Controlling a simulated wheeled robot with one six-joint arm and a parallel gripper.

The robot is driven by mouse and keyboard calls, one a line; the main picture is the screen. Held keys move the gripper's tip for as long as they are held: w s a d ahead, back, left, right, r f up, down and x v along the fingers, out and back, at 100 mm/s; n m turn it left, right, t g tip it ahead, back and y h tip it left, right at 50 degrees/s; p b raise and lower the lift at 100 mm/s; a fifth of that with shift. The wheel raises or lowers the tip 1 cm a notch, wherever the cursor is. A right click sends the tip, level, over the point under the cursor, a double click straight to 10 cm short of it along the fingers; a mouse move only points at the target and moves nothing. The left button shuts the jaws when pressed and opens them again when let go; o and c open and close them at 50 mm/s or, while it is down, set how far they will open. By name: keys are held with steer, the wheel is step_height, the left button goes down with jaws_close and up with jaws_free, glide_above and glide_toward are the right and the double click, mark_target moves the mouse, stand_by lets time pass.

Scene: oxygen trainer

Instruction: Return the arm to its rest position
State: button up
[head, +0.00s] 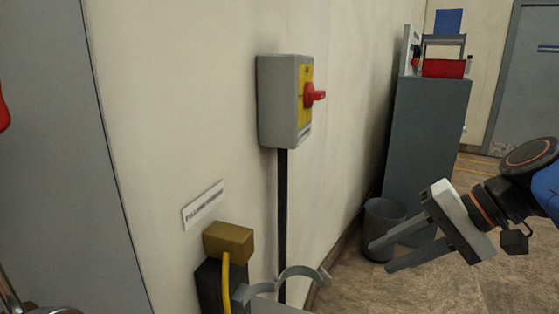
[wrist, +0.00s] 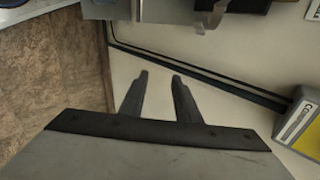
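My gripper (head: 383,257) is at the lower right of the head view, with its arm coming in from the right edge. Its two grey fingers point left and are apart, with nothing between them. In the wrist view the two dark fingers (wrist: 160,82) also stand apart and empty in front of the pale wall. The gripper touches nothing that I can see.
A grey switch box (head: 280,100) with a red handle (head: 315,95) is on the wall. Below it are a brass block (head: 229,242) with a yellow hose and an open metal clamp ring (head: 300,271). A bin (head: 381,215) stands behind my fingers, beside a grey cabinet (head: 428,130).

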steer(key=s+d+f+n+h, duration=0.2)
steer(key=d+f+h, duration=0.2)
steer(key=f, duration=0.3)
steer(key=s+d+f+n+t+h, duration=0.1)
steer(key=s+d+f+n+h, duration=0.1)
steer(key=f, duration=0.6)
steer(key=shift+d+n+h, duration=0.6)
steer(key=shift+d+h, duration=0.5)
steer(key=shift+d, duration=0.2)
